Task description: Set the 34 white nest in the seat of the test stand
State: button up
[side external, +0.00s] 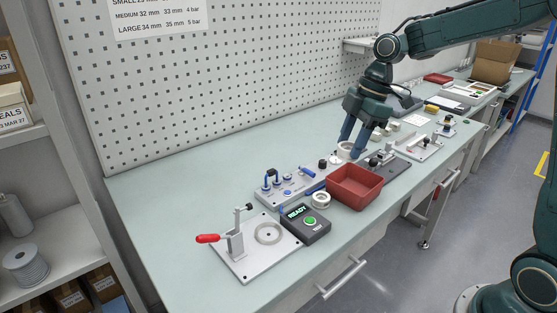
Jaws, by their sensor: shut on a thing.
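The test stand (240,258) is a light plate at the near end of the bench, with an upright clamp and a red handle. Its round seat (268,233) shows as a grey ring with nothing in it. My gripper (351,147) points down over the middle of the bench, behind the red bin, and is shut on a white ring-shaped nest (346,149). The fingers partly hide this nest; its size mark is too small to read, and I cannot tell whether it touches the bench. Another white ring (320,199) lies between the red bin and the display box.
The display box (305,224) reading READY stands right beside the test stand. A red bin (354,186) and a fixture with blue parts (287,186) lie between my gripper and the stand. A perforated panel (230,80) rises behind. The bench's back left is clear.

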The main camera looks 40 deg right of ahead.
jog(key=w+a+f, duration=0.3)
jog(key=a+f, duration=0.3)
jog(key=a, duration=0.2)
jog(key=w+a+f, duration=0.4)
jog(key=a+f, duration=0.1)
jog(key=a, duration=0.4)
jog(key=shift+a+f, duration=0.25)
jog(key=shift+f, duration=0.1)
jog(key=shift+w+f, duration=0.1)
jog(key=shift+f, duration=0.05)
jog(key=shift+f, duration=2.7)
jog(key=shift+f, duration=0.65)
jog(key=o, duration=1.1)
jog(key=shift+c, duration=0.2)
